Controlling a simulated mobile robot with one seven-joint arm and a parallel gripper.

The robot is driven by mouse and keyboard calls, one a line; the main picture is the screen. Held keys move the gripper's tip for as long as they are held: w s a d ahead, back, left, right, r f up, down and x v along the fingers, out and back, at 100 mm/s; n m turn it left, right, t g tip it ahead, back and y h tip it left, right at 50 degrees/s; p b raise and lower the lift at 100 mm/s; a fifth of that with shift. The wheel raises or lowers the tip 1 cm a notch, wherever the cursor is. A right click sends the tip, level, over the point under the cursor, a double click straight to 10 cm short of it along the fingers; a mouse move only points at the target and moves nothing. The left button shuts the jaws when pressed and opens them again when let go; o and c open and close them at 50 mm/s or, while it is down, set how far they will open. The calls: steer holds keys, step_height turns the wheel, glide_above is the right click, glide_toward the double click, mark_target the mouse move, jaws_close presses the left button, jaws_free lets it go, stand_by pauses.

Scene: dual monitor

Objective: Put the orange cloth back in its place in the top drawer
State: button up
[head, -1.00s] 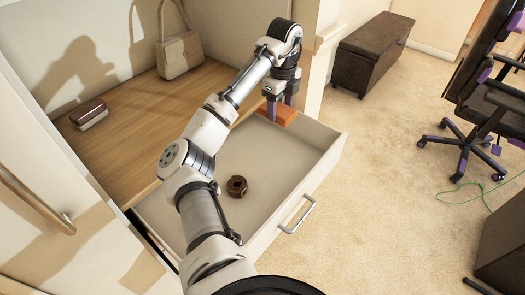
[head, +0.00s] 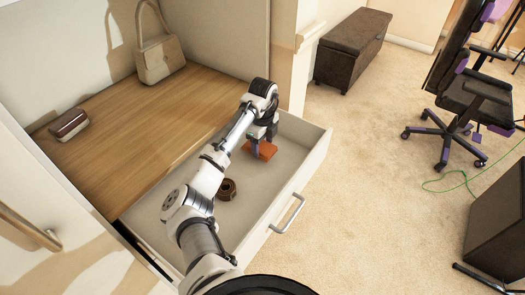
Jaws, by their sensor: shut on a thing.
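The orange cloth (head: 266,151) is a small folded block inside the open top drawer (head: 283,200), near the drawer's far end. My gripper (head: 262,145) points down with its purple fingers at the cloth and is shut on it. The cloth looks low, close to the drawer floor; I cannot tell if it touches the floor. My wrist hides part of the cloth. A brown rolled item (head: 227,189) lies in the middle of the drawer, apart from the cloth.
A wooden shelf (head: 140,120) behind the drawer holds a beige handbag (head: 160,58) and a dark red case (head: 69,125). The drawer's front has a metal handle (head: 288,213). A dark bench (head: 352,48) and an office chair (head: 470,100) stand on open carpet at right.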

mark_target(262, 147)
step_height(262, 147, down, 4)
steer(key=shift+f, duration=0.1)
steer(key=o, duration=1.1)
steer(key=shift+c, duration=0.2)
step_height(262, 147, up, 12)
steer(key=shift+r+b, duration=0.1)
steer(key=shift+b, duration=0.55)
